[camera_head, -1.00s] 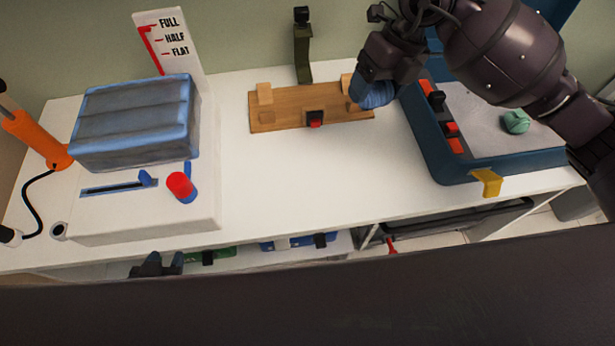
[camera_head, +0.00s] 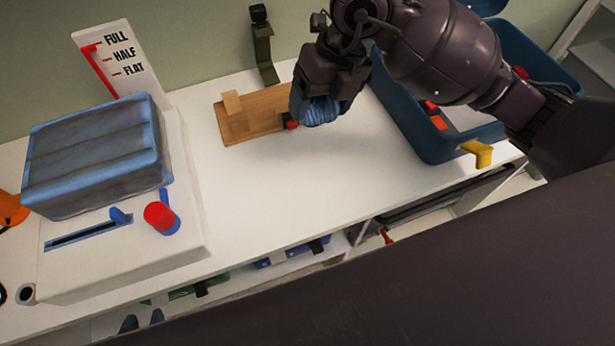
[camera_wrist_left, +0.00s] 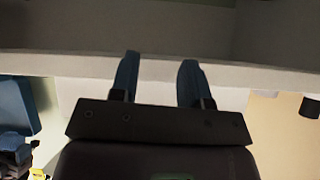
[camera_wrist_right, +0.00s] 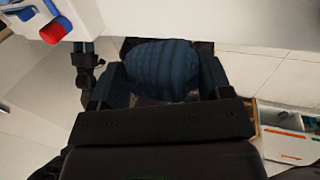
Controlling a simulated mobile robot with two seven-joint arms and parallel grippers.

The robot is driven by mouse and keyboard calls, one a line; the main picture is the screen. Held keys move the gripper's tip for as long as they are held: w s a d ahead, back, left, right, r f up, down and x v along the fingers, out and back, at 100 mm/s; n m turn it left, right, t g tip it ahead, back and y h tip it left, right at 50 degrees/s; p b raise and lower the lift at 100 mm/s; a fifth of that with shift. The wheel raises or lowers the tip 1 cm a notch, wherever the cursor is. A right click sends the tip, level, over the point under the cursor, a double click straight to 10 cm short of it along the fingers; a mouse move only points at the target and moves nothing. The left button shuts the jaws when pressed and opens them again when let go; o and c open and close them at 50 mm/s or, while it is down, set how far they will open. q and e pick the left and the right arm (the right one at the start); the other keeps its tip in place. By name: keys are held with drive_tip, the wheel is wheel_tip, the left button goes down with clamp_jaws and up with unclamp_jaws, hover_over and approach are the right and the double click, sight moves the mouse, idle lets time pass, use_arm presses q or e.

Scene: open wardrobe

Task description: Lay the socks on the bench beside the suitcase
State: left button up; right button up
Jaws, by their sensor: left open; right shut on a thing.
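The socks, a dark blue ribbed bundle (camera_head: 322,112), are in my right gripper (camera_head: 316,98). The right wrist view shows the bundle (camera_wrist_right: 160,68) between the two fingers. The gripper holds it over the right end of the wooden board, left of the suitcase. The blue suitcase (camera_head: 425,143) lies open at the right of the white bench (camera_head: 290,185); my right arm hides much of its inside. My left gripper (camera_wrist_left: 158,78) is open and empty in the left wrist view. Only its dark fingertips (camera_head: 140,320) show low at the left in the head view.
A wooden board (camera_head: 240,125) with a red-and-black piece lies at the bench's back. A grey-blue padded block (camera_head: 95,155) on a white box with a red knob (camera_head: 160,217) fills the left. A yellow latch (camera_head: 477,153) juts from the suitcase.

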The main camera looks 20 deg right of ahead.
drive_tip(key=shift+a+f+m, duration=0.15)
drive_tip(key=shift+f+m, duration=0.05)
drive_tip(key=shift+m, duration=0.1)
drive_tip(key=shift+f+b, duration=2.3)
drive_tip(key=shift+f, duration=5.1)
wheel_tip(320, 180, down, 5)
drive_tip(key=shift+s+f+b, duration=0.1)
drive_tip(key=shift+b, duration=0.75)
use_arm(q)
drive_tip(key=shift+m+g, duration=0.3)
drive_tip(key=f, duration=0.5)
drive_tip(key=shift+s+a, duration=0.15)
drive_tip(key=shift+s, duration=0.05)
